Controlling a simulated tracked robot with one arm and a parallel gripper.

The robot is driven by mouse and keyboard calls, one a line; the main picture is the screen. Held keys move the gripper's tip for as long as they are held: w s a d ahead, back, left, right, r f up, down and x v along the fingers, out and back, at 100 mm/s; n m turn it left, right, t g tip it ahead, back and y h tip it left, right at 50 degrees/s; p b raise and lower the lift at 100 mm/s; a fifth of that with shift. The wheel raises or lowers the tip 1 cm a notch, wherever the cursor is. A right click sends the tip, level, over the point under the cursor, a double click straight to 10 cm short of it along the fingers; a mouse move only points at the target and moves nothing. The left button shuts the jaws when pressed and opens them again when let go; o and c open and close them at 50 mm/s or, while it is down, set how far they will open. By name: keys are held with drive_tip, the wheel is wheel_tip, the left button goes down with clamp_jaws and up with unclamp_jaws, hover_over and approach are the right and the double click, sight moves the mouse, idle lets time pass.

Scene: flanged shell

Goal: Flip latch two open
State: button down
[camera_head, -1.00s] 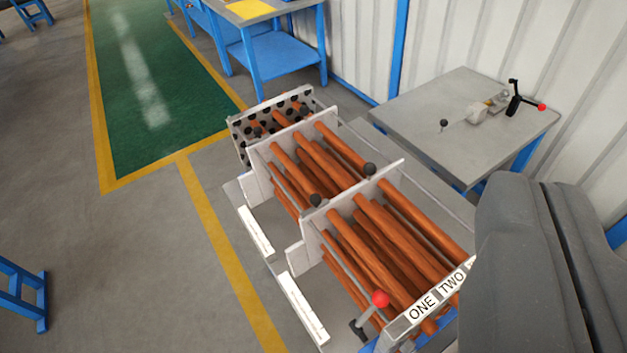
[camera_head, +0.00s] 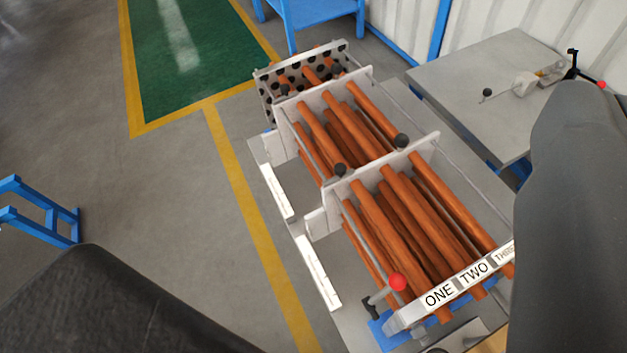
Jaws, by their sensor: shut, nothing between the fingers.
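The flanged shell holds long copper-coloured tubes (camera_head: 402,196) running through upright plates. A lever with a red ball (camera_head: 397,282) stands left of the ONE label. I cannot make out a separate lever for latch two, nor whether that latch is open. Large dark parts, likely of my own arm, cover the right side and lower left corner. My gripper's fingertips do not show.
A grey-topped table (camera_head: 480,85) with a small clamp (camera_head: 530,82) stands at the back right by the white wall. A blue bench (camera_head: 318,12) is at the back. A blue stand (camera_head: 40,213) is at the left. The floor left of the shell is clear.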

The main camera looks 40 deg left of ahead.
sight(336, 173)
drive_tip(key=shift+a, duration=0.1)
drive_tip(key=w+a+f+m+t+y+b, duration=0.45)
drive_tip(key=w+a+f+m, duration=0.45)
drive_tip(key=w+a+f, duration=0.5)
drive_tip(key=s+a+f+m+h, duration=0.2)
drive_tip(key=f+m+h, duration=0.1)
drive_tip(key=f, duration=0.6)
drive_tip(key=s+a+f+m+g+h+b, duration=0.1)
drive_tip(key=f+m, duration=0.4)
drive_tip(key=f, duration=0.5)
drive_tip(key=s+a+f+m+g+h+b, duration=0.1)
drive_tip(key=s+a+f+m+h, duration=0.2)
drive_tip(key=f, duration=0.7)
drive_tip(key=shift+s+a+f+m+h, duration=0.15)
drive_tip(key=shift+s+a+m+h, duration=0.25)
drive_tip(key=shift+a+h, duration=0.75)
drive_tip(key=shift+w+g, duration=0.2)
drive_tip(key=shift+g, duration=0.05)
drive_tip(key=b+x, duration=0.1)
drive_tip(key=x, duration=1.2)
drive_tip(key=shift+w, duration=0.45)
